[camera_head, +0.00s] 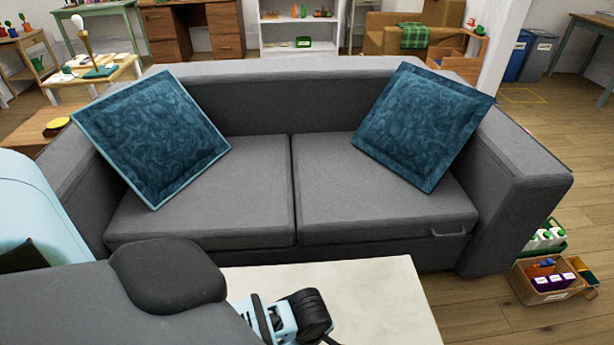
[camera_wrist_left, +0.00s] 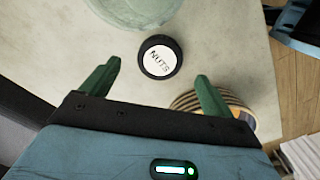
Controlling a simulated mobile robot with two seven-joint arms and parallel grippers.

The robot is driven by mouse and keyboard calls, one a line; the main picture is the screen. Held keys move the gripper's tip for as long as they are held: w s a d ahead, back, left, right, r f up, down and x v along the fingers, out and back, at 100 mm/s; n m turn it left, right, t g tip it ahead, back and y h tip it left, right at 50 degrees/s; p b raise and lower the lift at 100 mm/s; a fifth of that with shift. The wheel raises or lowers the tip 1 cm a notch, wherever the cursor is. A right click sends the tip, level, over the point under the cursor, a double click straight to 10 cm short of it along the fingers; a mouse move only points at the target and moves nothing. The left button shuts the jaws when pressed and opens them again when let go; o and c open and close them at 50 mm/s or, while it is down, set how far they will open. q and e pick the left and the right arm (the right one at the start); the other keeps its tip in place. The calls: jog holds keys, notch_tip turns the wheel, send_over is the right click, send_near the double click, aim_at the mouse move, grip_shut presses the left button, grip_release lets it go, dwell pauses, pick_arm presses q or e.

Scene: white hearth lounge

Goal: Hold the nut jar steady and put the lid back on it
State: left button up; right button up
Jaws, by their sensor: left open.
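A round black-rimmed disc with a white label reading NUTS (camera_wrist_left: 160,57) lies in the left wrist view, on a pale tabletop. I cannot tell whether it is a loose lid or the top of a jar. My left gripper (camera_wrist_left: 155,88) is open, with its two green fingers apart and nothing between them; the disc is beyond the fingertips. A pale green round translucent thing (camera_wrist_left: 146,10) is cut off by the top edge of that view. The head view shows neither the jar nor the lid.
The pale table (camera_head: 365,300) stands in front of a grey sofa (camera_head: 340,190); its visible part is bare. In the left wrist view, a striped round thing (camera_wrist_left: 240,112) is partly hidden behind the right finger. A crate of goods (camera_head: 540,290) stands on the floor at the right.

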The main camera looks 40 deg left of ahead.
pick_arm(q)
jog(key=f+b, duration=0.1)
jog(key=f, duration=0.3)
jog(key=shift+s+a+f+b, duration=0.1)
jog(key=shift+a+f+b, duration=0.15)
jog(key=shift+b, duration=0.15)
jog(key=shift+f, duration=0.4)
jog(key=shift+d, duration=0.1)
jog(key=c, duration=1)
jog(key=shift+r, duration=0.1)
